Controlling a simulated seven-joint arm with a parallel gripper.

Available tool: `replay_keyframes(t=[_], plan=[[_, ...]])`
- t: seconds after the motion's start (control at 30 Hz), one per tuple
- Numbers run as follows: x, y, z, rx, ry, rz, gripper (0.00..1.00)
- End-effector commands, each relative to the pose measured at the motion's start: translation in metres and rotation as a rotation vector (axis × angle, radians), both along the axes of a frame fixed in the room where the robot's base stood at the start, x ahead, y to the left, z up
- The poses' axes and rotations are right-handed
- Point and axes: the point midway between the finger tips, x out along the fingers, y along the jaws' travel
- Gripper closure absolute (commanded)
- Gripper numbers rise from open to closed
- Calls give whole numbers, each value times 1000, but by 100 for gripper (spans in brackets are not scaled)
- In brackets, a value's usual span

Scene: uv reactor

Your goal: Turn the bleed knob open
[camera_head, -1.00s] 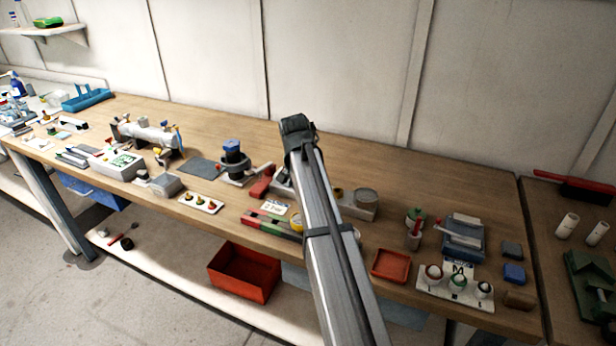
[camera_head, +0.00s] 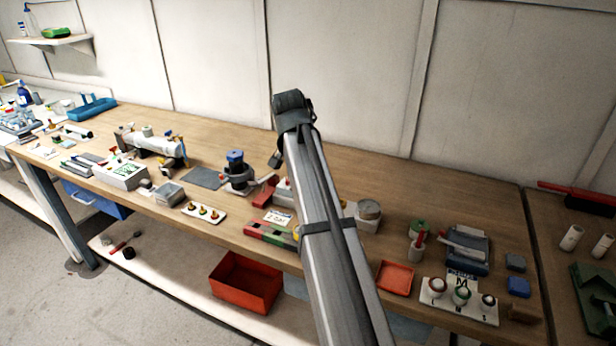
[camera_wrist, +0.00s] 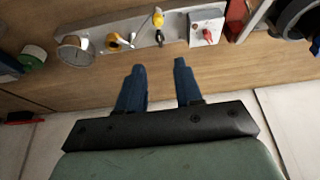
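Beyond the fingertips is a grey panel (camera_wrist: 138,35) with a round gauge (camera_wrist: 76,50), a yellow-and-black knob (camera_wrist: 115,42) and a yellow-handled valve (camera_wrist: 158,20). No label shows which of these is the bleed knob. The fingers are apart from all of them. In the head view my arm hides the gripper and most of this panel; the gauge's round body (camera_head: 369,209) shows right of the arm.
A white box with a red knob (camera_wrist: 207,32) stands right of the panel in the wrist view, a green-lidded item (camera_wrist: 32,56) left.

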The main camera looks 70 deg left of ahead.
Motion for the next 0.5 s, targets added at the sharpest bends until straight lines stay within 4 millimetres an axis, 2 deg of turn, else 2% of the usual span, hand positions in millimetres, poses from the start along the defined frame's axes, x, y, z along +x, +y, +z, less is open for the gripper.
replay_keyframes(t=[0.03,0.2,0.5], plan=[[-2,-2,8,1,0,0,65],[-7,-7,23,0,0,1,65],[-9,-9,30,0,0,1,65]])
